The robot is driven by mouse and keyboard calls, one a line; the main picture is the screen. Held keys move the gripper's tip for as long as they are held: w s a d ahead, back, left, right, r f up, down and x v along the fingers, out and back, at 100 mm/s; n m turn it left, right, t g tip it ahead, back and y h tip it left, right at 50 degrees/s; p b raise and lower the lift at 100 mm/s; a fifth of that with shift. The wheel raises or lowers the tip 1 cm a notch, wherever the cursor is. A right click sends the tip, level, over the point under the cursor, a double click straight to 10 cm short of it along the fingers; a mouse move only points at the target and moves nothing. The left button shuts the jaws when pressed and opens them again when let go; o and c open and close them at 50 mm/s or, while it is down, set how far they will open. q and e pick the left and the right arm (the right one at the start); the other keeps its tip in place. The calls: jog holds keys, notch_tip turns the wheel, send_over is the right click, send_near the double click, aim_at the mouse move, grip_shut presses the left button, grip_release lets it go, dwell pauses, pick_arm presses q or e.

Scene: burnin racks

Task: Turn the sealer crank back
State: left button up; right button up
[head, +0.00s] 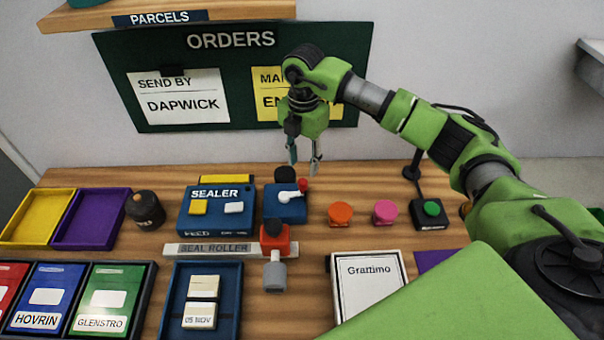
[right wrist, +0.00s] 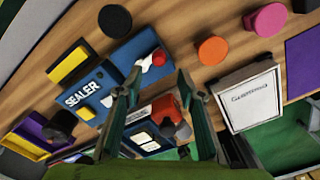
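The sealer (head: 213,209) is a blue machine on the wooden table, with a yellow and a white block on its front. Its crank (head: 288,195) is a short white lever with a red knob on the blue housing at its right side; the crank also shows in the right wrist view (right wrist: 151,60), near the fingertips. My right gripper (head: 304,166) hangs above and slightly behind the crank, fingers pointing down, apart and empty. In the right wrist view its fingers (right wrist: 160,73) stand apart with the crank just beyond them. My left gripper is not in view.
A red-and-grey stamp-like tool (head: 274,260) stands before the crank. Orange (head: 340,214) and pink (head: 385,212) knobs and a green button (head: 432,208) are to the right. A blue tray (head: 236,325) holds cream blocks. A dark cylinder (head: 145,209) stands left of the sealer.

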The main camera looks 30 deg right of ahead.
aim_at(303, 180)
notch_tip(303, 180, down, 6)
jog(key=shift+w+p, duration=0.1)
jog(key=shift+p, duration=0.7)
jog(key=shift+f, duration=0.65)
grip_shut()
